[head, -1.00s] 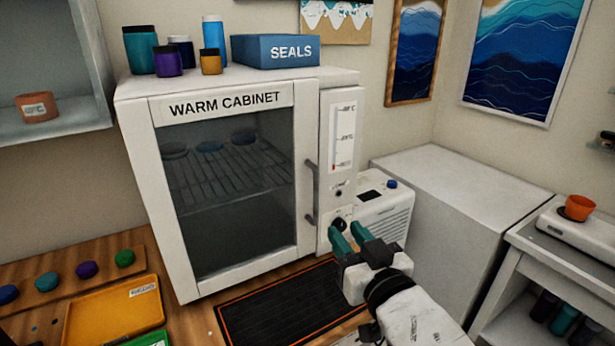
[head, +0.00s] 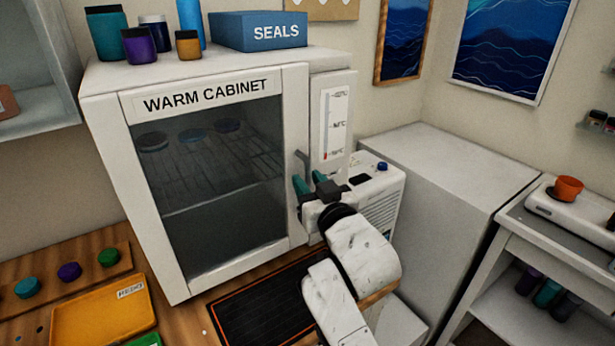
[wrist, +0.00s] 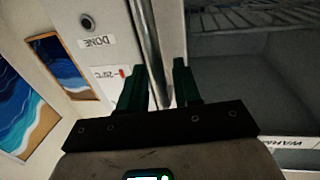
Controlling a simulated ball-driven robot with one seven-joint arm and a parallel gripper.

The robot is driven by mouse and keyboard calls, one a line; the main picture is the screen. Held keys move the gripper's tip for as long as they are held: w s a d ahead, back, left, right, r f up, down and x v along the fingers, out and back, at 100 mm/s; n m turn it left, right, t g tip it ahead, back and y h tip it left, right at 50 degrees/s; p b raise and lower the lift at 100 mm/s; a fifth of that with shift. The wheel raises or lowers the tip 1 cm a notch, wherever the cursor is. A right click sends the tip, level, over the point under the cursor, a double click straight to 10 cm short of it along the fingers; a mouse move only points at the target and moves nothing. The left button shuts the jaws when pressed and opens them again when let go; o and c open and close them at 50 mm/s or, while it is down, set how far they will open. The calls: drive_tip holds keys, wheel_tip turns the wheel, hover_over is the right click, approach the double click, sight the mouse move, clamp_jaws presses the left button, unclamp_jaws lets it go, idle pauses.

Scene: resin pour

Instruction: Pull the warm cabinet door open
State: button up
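The warm cabinet (head: 322,60) is a white box, and its glass-fronted door (head: 297,130) looks shut. The door's grey upright handle (head: 301,158) is on its right side, and its lower part is hidden by my gripper. My gripper (head: 309,182) is at the handle, with its two green fingers apart. In the wrist view the handle bar (wrist: 154,55) runs up between the fingertips of my gripper (wrist: 160,65), with a gap showing beside it. I cannot tell whether either finger touches it.
A blue SEALS box (head: 258,32) and several jars stand on the cabinet. A white unit (head: 376,197) stands right of it, beside a large white block (head: 450,170). A black mat (head: 262,308) and a yellow tray (head: 100,318) lie on the bench in front.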

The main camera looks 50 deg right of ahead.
drive_tip(key=shift+w+d, duration=0.3)
drive_tip(key=shift+w, duration=0.2)
clamp_jaws()
idle(0.3)
